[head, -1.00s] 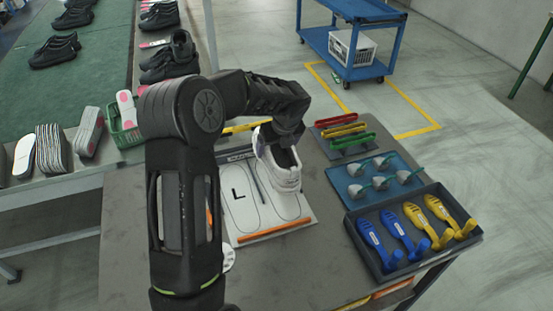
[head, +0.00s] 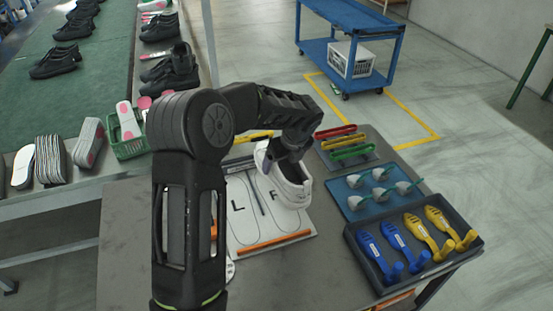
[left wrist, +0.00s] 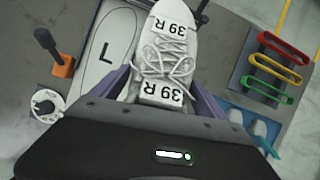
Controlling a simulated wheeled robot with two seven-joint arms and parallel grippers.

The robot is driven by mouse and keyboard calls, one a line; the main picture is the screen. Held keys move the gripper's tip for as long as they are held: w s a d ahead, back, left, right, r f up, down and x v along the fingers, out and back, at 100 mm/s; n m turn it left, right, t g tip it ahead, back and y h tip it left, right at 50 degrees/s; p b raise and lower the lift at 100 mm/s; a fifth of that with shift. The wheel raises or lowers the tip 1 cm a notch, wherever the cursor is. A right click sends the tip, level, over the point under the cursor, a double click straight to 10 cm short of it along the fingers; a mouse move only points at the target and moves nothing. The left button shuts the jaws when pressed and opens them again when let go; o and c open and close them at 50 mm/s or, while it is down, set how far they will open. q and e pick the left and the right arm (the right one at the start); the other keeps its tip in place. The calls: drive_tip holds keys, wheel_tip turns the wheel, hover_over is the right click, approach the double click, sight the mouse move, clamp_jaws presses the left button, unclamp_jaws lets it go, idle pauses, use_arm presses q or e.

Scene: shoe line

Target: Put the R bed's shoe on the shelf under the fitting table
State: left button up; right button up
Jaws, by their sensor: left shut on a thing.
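A white shoe (head: 288,184) with laces is in my left gripper (head: 287,152), over the R side of a white board. The shoe also shows in the left wrist view (left wrist: 163,50), with labels reading "39 R" on its toe and tongue. My left gripper is shut on it, and the fingers show on both sides of it. The board (head: 240,222) lies on the grey fitting table (head: 135,240), with an L outline visible on its left. Whether the shoe touches the board cannot be told. The shelf under the table is mostly hidden. My right gripper is not in view.
A tray of blue and yellow tools (head: 362,262), a blue mat with grey pieces (head: 340,183) and red, yellow and green loops (head: 352,152) stand to the right. A conveyor with black shoes (head: 60,62) runs at the left.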

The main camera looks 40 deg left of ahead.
sight(313, 181)
use_arm(q)
drive_tip(key=d+n, duration=0.1)
drive_tip(key=d, duration=0.2)
drive_tip(key=s+d+n+g, duration=0.1)
drive_tip(key=d+n, duration=0.1)
drive_tip(key=d, duration=0.2)
drive_tip(key=s+d+f+n+g, duration=0.1)
drive_tip(key=d+n, duration=0.1)
drive_tip(key=d, duration=0.1)
drive_tip(key=shift+s+d, duration=0.25)
drive_tip(key=shift+d, duration=0.1)
drive_tip(key=s+d+n+g, duration=0.1)
drive_tip(key=s+d+n, duration=0.2)
drive_tip(key=d, duration=0.2)
drive_tip(key=s+d+r+n+g, duration=0.1)
drive_tip(key=s+d+n, duration=0.2)
drive_tip(key=d+n, duration=0.1)
drive_tip(key=shift+d+r+g, duration=0.2)
drive_tip(key=shift+d+g, duration=0.2)
drive_tip(key=shift+d, duration=0.35)
